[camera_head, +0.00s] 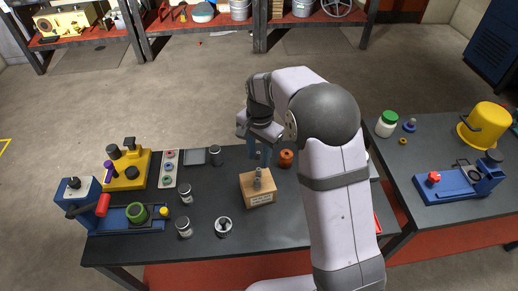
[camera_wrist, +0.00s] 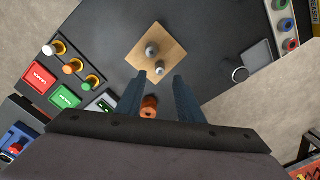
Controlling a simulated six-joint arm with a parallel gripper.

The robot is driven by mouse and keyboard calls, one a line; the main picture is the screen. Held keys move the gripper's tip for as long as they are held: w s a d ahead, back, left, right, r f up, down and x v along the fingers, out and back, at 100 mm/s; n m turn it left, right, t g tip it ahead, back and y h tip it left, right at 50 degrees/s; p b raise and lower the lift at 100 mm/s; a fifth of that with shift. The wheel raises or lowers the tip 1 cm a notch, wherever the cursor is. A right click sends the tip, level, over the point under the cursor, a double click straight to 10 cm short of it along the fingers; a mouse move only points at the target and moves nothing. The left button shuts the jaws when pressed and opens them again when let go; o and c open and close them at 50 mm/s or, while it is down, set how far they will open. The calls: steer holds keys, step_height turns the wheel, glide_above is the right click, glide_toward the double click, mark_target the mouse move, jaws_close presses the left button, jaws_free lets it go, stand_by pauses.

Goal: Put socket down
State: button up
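A wooden block (camera_head: 258,193) stands on the dark bench, with grey metal socket-like pieces (camera_head: 258,178) upright on its top. In the wrist view the block (camera_wrist: 172,42) carries two round grey pieces, one (camera_wrist: 152,50) near its middle and one (camera_wrist: 160,69) near its edge. My gripper (camera_head: 260,159) is above and behind the block in the head view. In the wrist view its fingers (camera_wrist: 158,76) are spread, and the nearer piece shows just beyond the tips. Nothing is clamped between them. Which piece is the task's socket I cannot tell.
Several metal cans (camera_head: 184,228) stand left of the block. A yellow fixture (camera_head: 126,170) and a blue vise-like tool (camera_head: 138,217) fill the left end. A second bench (camera_head: 440,142) stands at right.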

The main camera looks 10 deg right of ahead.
mark_target(259, 171)
step_height(259, 171, up, 4)
steer(key=shift+s+d+r+b, duration=0.1)
steer(key=shift+r+b, duration=0.15)
steer(key=shift+b, duration=0.15)
steer(key=s+d+f+n, duration=0.1)
steer(key=s+d+n, duration=0.1)
steer(key=s, duration=0.6)
steer(key=s+d+f+n, duration=0.2)
steer(key=s+d+n, duration=0.1)
steer(key=s, duration=0.5)
steer(key=s+d+f+n, duration=0.2)
steer(key=s+d+n, duration=0.1)
steer(key=s, duration=0.5)
steer(key=shift+n, duration=0.5)
steer(key=shift+d, duration=0.1)
